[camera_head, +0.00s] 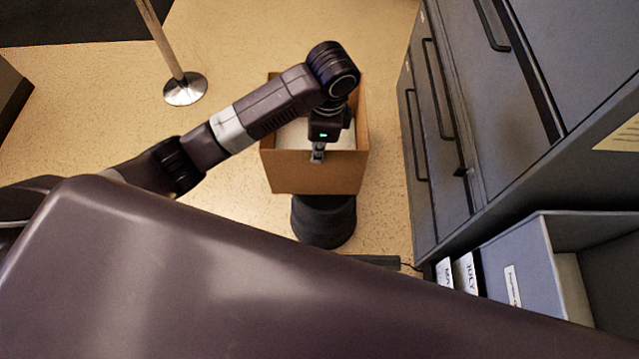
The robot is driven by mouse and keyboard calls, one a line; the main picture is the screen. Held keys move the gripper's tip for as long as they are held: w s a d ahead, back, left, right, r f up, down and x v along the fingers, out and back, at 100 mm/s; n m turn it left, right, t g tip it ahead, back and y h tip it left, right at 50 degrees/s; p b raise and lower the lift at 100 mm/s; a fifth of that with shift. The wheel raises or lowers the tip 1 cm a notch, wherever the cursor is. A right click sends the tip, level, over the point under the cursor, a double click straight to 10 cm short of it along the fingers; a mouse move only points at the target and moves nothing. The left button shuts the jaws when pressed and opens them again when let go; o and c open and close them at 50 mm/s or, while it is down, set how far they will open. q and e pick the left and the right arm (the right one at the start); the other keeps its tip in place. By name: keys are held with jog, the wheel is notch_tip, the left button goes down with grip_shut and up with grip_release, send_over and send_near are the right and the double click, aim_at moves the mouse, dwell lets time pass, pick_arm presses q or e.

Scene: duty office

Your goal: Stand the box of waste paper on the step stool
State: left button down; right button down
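The brown cardboard box (310,174) is upright in the middle of the head view, open at the top, with white paper (293,134) inside. A round black step stool (323,222) shows directly below its near side. The box hides the stool's top, so I cannot tell whether the box rests on it or hangs just above. My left gripper (318,153) points down at the middle of the box's near rim, with a finger in front of the near wall. Whether its fingers are closed on that wall is too small to tell. My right gripper is not in view.
Grey drawer cabinets (432,150) with black handles stand close on the right. A grey file holder (520,270) is at the lower right. Speckled floor (225,60) is clear left of the box.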

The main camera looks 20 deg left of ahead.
aim_at(322, 164)
pick_arm(q)
notch_tip(322, 164, down, 16)
jog(key=shift+w+f+b, duration=0.15)
jog(key=shift+b, duration=0.4)
jog(key=c, duration=2.6)
grip_release()
jog(key=shift+f, duration=0.2)
jog(key=o, duration=0.4)
jog(key=shift+s, duration=0.2)
jog(key=shift+o, duration=0.2)
jog(key=r, duration=0.8)
jog(key=d+r+p, duration=0.1)
jog(key=r, duration=0.3)
jog(key=shift+w+d+r, duration=0.1)
jog(key=shift+r, duration=0.05)
